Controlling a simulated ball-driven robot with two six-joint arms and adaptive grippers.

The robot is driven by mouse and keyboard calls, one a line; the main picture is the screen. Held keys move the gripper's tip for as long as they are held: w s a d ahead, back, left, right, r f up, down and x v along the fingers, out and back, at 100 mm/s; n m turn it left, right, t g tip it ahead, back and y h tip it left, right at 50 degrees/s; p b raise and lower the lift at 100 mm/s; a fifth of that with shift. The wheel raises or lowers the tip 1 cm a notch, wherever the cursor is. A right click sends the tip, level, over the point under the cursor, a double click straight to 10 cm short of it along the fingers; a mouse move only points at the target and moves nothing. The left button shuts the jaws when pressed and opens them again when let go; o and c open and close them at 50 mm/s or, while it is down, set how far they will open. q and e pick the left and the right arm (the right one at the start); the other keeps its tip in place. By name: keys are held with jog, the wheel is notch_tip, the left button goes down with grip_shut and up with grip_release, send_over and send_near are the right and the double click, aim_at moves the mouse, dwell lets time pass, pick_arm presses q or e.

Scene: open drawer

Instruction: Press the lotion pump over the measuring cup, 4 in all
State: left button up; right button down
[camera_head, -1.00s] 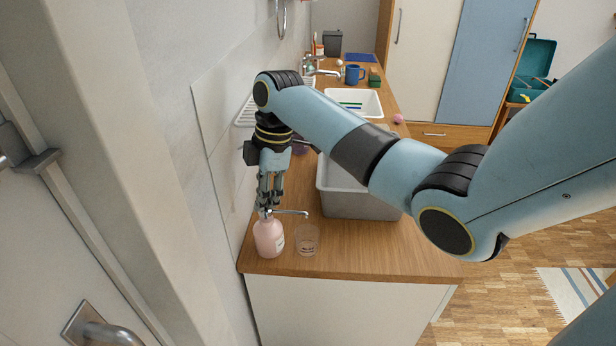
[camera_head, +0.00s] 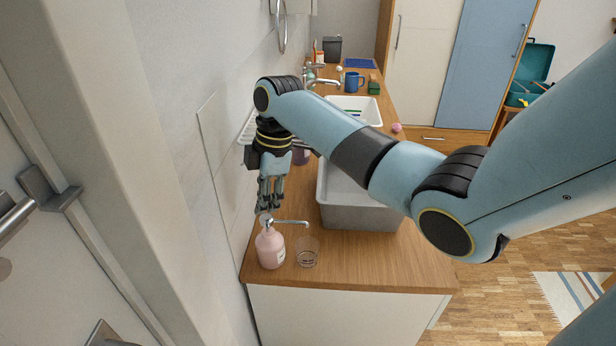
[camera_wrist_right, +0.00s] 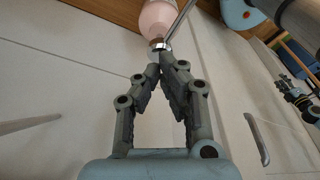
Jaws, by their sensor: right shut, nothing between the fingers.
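The lotion pump (camera_head: 270,249) is a pink bottle with a metal head and a long spout that points right. It stands upright near the front edge of the counter. The clear measuring cup (camera_head: 307,254) stands just right of it, under the spout's end. My right gripper (camera_head: 265,210) points down right above the pump head, fingers together and empty. In the right wrist view my fingertips (camera_wrist_right: 160,70) meet at the pump's metal head, and the pink bottle (camera_wrist_right: 156,18) shows beyond; I cannot tell whether they touch.
A grey basin (camera_head: 358,215) stands on the counter (camera_head: 400,272) right of the cup. Behind are a white sink (camera_head: 355,108), a blue mug (camera_head: 353,81) and a tap (camera_head: 322,82). The wall lies close on the left.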

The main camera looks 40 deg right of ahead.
aim_at(267, 218)
jog(key=shift+f, duration=0.15)
dwell(0.4)
jog(key=shift+s+f+b, duration=0.1)
jog(key=shift+f+b, duration=0.8)
jog(key=shift+f, duration=0.6)
jog(key=shift+r, duration=0.1)
jog(key=shift+r+p, duration=0.9)
jog(key=shift+p, duration=0.25)
jog(key=shift+r+p, duration=0.45)
jog(key=shift+r, duration=0.25)
jog(key=shift+f, duration=0.15)
